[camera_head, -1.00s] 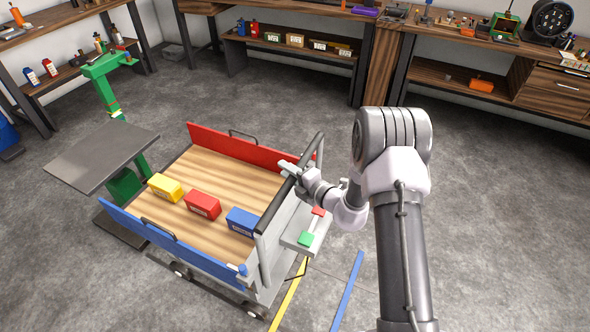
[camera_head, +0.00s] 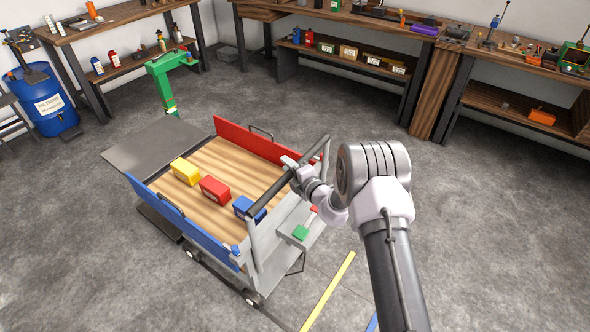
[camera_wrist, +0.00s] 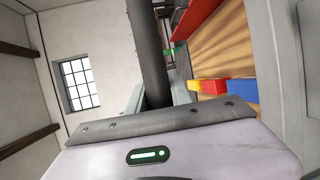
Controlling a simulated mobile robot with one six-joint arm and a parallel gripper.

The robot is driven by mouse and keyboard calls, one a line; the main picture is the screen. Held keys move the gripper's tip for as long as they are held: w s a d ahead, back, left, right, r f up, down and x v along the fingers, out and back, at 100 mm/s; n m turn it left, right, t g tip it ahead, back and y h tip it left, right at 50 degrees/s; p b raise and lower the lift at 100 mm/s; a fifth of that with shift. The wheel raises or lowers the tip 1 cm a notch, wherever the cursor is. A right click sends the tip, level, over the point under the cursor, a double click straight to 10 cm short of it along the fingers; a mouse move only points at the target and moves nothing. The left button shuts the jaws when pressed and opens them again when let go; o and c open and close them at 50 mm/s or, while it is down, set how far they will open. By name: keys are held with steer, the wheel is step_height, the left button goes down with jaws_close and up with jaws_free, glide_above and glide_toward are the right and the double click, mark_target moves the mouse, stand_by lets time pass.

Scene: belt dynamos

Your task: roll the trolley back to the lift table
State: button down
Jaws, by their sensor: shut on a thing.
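The trolley (camera_head: 240,170) has a wooden deck, a red side panel (camera_head: 262,146), a blue side panel (camera_head: 178,222) and a dark push bar (camera_head: 268,204) at its near end. My gripper (camera_head: 291,166) is shut on this bar, near its middle. In the wrist view the bar (camera_wrist: 148,50) rises from behind my gripper's body; the fingertips are hidden there. The lift table has a grey top (camera_head: 152,146) and a green column (camera_head: 163,88). It stands at the trolley's far left end, and the top's edge looks close against that end; I cannot tell whether they touch.
Yellow (camera_head: 185,171), red (camera_head: 214,189) and blue (camera_head: 249,207) boxes sit on the deck. A yellow floor stripe (camera_head: 328,291) lies behind the trolley. Workbenches line the walls, and a blue drum (camera_head: 46,103) stands at left. The floor around the trolley is clear.

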steer(key=shift+w+a+r, duration=0.1)
steer(key=shift+r, duration=0.05)
steer(key=c, duration=1.3)
jaws_free()
steer(key=shift+a, duration=0.1)
steer(key=shift+o, duration=0.7)
steer(key=shift+w, duration=0.1)
steer(key=p+v, duration=0.3)
steer(key=v, duration=1.4)
